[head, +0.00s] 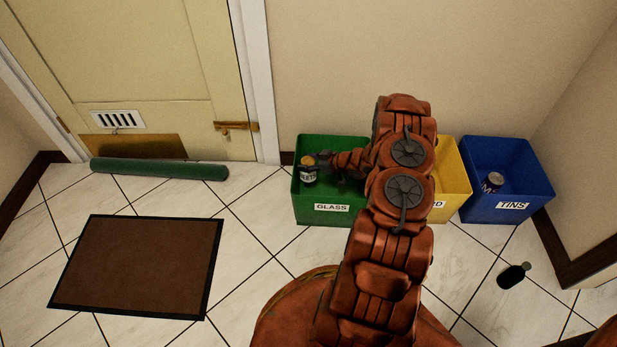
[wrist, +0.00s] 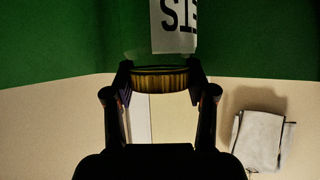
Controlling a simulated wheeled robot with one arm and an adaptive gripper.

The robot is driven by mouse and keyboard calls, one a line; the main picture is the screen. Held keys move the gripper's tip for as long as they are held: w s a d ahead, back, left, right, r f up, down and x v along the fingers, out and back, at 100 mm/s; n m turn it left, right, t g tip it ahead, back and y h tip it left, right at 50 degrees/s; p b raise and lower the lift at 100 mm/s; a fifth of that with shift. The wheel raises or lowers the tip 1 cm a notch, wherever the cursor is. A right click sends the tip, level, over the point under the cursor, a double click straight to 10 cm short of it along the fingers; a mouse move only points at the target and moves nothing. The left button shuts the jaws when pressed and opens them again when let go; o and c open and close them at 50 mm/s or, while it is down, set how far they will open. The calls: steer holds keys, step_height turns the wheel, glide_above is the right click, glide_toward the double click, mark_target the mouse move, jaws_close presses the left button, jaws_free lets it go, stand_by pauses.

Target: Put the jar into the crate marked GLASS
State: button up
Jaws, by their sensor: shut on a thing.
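The jar (head: 308,176) has a gold lid and a white label with dark letters. My gripper (head: 314,167) is shut on it near the lid. In the wrist view the lid (wrist: 160,79) sits between my two fingers, with the label (wrist: 177,25) beyond, seen upside down. In the head view the jar is within the outline of the green crate marked GLASS (head: 300,205), near its left side. Green crate wall (wrist: 60,40) is behind the jar in the wrist view. I cannot tell how far it is above the crate floor. My arm hides the crate's right part.
A yellow crate (head: 453,178), partly hidden by my arm, and a blue crate marked TINS (head: 510,178) holding a can (head: 491,182) stand to the right. A dark bottle (head: 512,276) lies on the floor. A brown mat (head: 140,265) and green roll (head: 160,169) are at left.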

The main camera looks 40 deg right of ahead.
mark_target(309, 173)
steer(key=shift+f+b, duration=0.8)
steer(key=shift+f, duration=2.45)
steer(key=shift+f, duration=0.65)
steer(key=o, duration=1.3)
